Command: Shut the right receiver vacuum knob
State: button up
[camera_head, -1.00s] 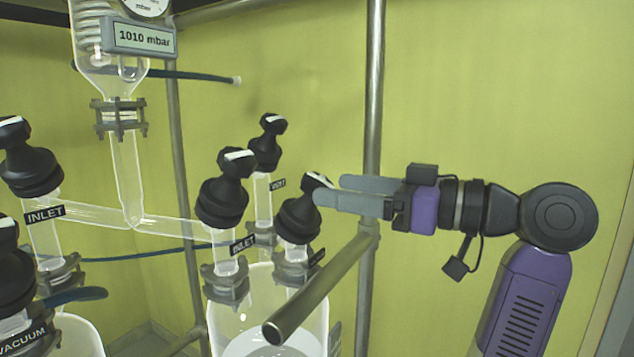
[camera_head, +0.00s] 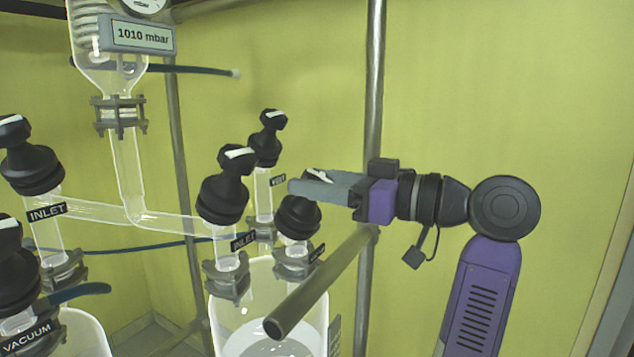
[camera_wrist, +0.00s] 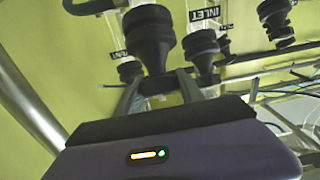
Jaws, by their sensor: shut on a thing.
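The right receiver vacuum knob (camera_head: 298,218) is a black knob on the glass receiver's rightmost front neck. A label on that neck is partly hidden and cannot be read. My gripper (camera_head: 306,183) reaches in from the right, level, with its grey fingers across the knob's top handle. A bit of white marking shows above the fingers. In the wrist view the knob (camera_wrist: 150,42) appears upside down, with its narrow handle between the two fingers (camera_wrist: 160,84). My gripper is shut on this handle, and the fingers hide most of it in the head view.
An INLET knob (camera_head: 223,190) stands close left, and a vent knob (camera_head: 267,138) stands behind. A metal rail (camera_head: 320,285) runs below my gripper, and an upright post (camera_head: 374,90) stands behind it. More knobs stand far left. A display (camera_head: 145,37) reads 1010 mbar.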

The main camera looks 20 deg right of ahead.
jog(key=shift+m+t+h, duration=0.3)
jog(key=shift+m, duration=0.1)
